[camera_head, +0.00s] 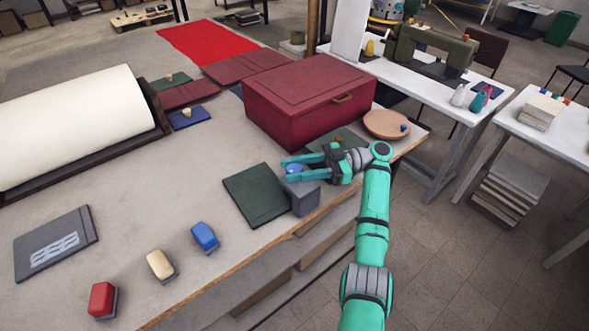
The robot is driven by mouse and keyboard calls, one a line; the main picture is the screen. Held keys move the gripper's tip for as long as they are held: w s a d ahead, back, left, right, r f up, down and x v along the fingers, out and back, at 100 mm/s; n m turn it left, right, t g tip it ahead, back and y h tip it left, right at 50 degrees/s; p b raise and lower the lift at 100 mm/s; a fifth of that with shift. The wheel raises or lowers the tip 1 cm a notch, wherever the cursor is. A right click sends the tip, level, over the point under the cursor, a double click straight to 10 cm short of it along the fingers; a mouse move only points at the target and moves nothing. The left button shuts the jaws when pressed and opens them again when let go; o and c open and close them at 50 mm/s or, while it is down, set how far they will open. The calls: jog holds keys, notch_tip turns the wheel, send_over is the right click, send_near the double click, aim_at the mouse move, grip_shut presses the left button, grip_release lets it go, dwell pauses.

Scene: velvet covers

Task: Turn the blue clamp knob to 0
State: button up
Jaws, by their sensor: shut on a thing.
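The blue clamp knob (294,168) shows as a small blue patch between the fingers of my gripper (286,171). It sits above a grey clamp block (304,198) at the front edge of the work table. My gripper reaches in from the right, with its teal fingers pointing left, and is shut on the knob. The fingers cover part of the knob. Any mark or scale on it is too small or hidden to read, so I cannot tell its setting.
A dark green cover (255,194) lies left of the clamp. A red box (309,98) stands behind it. Blue (205,236), cream (160,264) and red (102,299) blocks lie front left. A white roll (75,125) is at left.

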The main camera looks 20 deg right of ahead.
jog(key=shift+a, duration=0.15)
jog(key=o, duration=1.1)
jog(key=shift+c, duration=0.2)
jog(key=shift+w, duration=0.1)
jog(key=shift+d, duration=0.2)
